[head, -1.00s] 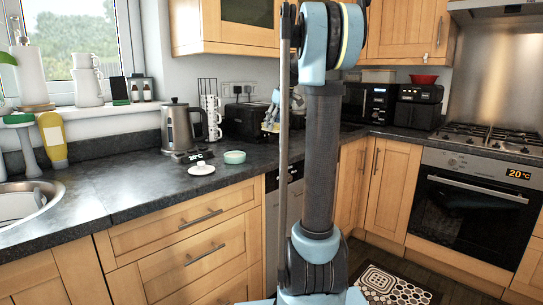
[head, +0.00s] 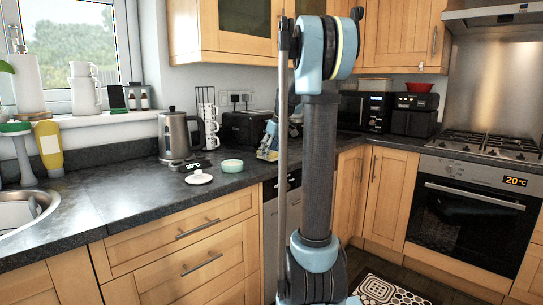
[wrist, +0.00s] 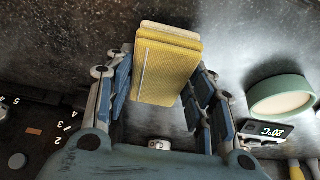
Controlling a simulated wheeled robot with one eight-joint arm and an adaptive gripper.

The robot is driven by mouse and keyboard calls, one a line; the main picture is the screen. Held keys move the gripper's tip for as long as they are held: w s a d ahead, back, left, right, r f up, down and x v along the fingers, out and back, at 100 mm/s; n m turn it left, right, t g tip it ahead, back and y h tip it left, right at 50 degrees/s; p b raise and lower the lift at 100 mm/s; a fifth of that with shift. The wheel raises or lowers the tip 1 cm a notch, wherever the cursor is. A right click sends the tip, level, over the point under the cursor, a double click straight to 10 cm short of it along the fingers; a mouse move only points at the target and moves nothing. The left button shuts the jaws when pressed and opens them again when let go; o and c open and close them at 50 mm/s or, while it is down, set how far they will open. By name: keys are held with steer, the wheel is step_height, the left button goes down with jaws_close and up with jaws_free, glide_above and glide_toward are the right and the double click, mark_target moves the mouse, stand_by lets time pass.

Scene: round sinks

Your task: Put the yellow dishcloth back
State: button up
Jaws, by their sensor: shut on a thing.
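The yellow dishcloth (wrist: 166,72) is a folded, flat pad with a paler layer at its far edge. In the wrist view it sits between the blue-jointed fingers of my gripper (wrist: 161,88), which is shut on it. The dark countertop shows behind it; I cannot tell whether the cloth touches it. In the head view my gripper (head: 268,140) is low by the counter near the toaster, partly hidden behind my own arm, and the cloth is too small to make out clearly.
On the counter stand a teal bowl (head: 232,166), a white lid-like item (head: 199,178), a kettle (head: 175,135), a mug rack (head: 208,125) and a toaster (head: 245,128). A small 20°C display (wrist: 270,130) is beside the bowl.

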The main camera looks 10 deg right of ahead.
steer(key=shift+f, duration=0.55)
steer(key=o, duration=1)
steer(key=shift+r, duration=0.1)
steer(key=v, duration=1.2)
steer(key=s+a+f+m, duration=0.1)
steer(key=s+f, duration=0.3)
steer(key=s, duration=0.4)
steer(key=s+a+f+m+g+h, duration=0.1)
steer(key=s+f, duration=0.3)
steer(key=s, duration=0.3)
steer(key=s+a+f+m, duration=0.2)
steer(key=s+f, duration=0.3)
steer(key=s, duration=0.3)
steer(key=s+f+m, duration=0.1)
steer(key=s+f, duration=0.4)
steer(key=s+d+f+m+h, duration=0.1)
steer(key=s+f, duration=0.5)
steer(key=s+f+m, duration=0.1)
steer(key=s+f, duration=0.5)
steer(key=shift+d+f+h, duration=0.15)
steer(key=shift+d+h, duration=0.15)
